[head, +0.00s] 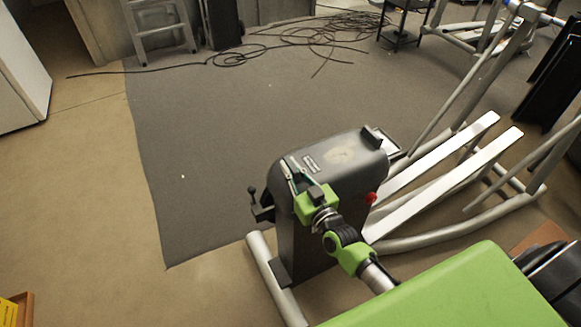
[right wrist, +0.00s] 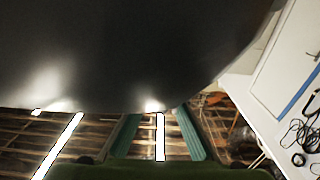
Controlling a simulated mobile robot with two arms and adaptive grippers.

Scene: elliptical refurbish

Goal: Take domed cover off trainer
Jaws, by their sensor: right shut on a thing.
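The elliptical trainer's domed cover (head: 340,160) is a dark grey housing with a rounded top, standing upright at the front of the trainer in the head view. My right gripper (head: 293,168) is at the cover's upper left edge, with its fingers laid over the top. It is shut on the cover. In the right wrist view the smooth dark cover (right wrist: 130,50) fills the upper part and hides the fingertips. The teal fingers (right wrist: 157,118) stand apart at its lower edge. My left gripper is not in view.
The trainer's pale foot rails (head: 440,175) and grey bars extend right. A red knob (head: 371,198) and a black lever (head: 258,205) stick out from the housing. Loose cables (head: 310,35) lie at the back. The dark mat (head: 205,150) to the left is mostly clear.

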